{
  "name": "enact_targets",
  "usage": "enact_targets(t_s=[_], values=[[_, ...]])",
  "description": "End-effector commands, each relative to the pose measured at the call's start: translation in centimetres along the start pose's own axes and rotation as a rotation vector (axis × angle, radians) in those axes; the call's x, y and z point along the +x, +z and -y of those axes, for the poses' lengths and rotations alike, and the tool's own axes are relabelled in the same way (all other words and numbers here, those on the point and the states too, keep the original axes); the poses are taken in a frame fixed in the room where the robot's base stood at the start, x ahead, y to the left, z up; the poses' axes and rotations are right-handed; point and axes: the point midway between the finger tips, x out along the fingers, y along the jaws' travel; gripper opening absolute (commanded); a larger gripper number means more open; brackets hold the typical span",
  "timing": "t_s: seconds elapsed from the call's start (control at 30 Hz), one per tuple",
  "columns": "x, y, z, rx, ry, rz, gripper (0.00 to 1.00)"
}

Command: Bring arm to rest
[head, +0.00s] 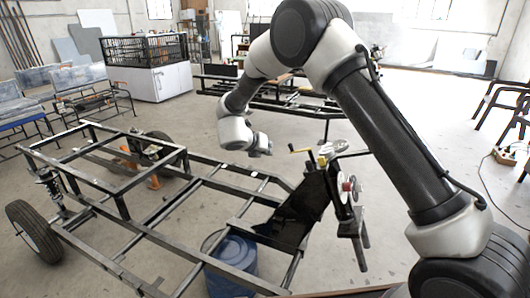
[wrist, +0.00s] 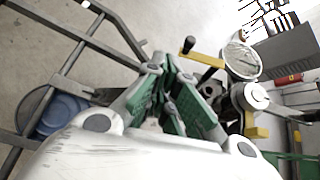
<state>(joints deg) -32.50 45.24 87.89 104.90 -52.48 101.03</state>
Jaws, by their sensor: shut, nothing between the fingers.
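My arm is bent over the black tube frame (head: 150,235) in the head view. My gripper (wrist: 168,85) shows in the wrist view with its green-padded fingers together and nothing between them. In the head view, the gripper end (head: 262,147) hangs in the air above the frame's right part, left of the yellow-handled crank (head: 300,150). A dark coil spring unit (head: 48,185) stands at the frame's far left corner, above a wheel (head: 34,232).
The crank device with yellow handles (wrist: 206,60) and a round disc (wrist: 241,60) is close by in the wrist view. A blue barrel (head: 232,270) stands under the frame. Behind are a bench (head: 90,92), a white cabinet (head: 160,82) and another black frame (head: 290,98). Open floor lies between.

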Motion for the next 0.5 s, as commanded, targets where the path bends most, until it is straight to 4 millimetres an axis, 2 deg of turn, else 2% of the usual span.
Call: enact_targets(t_s=[0.27, 0.37, 0.47, 0.5], values=[[0.0, 0.0, 0.0, -0.003, 0.000, 0.000, 0.00], [0.0, 0.0, -0.2, -0.055, 0.008, -0.001, 0.00], [0.0, 0.0, -2.4, -0.217, 0.107, 0.012, 0.00], [0.1, 0.0, -3.8, -0.330, 0.173, 0.037, 0.00]])
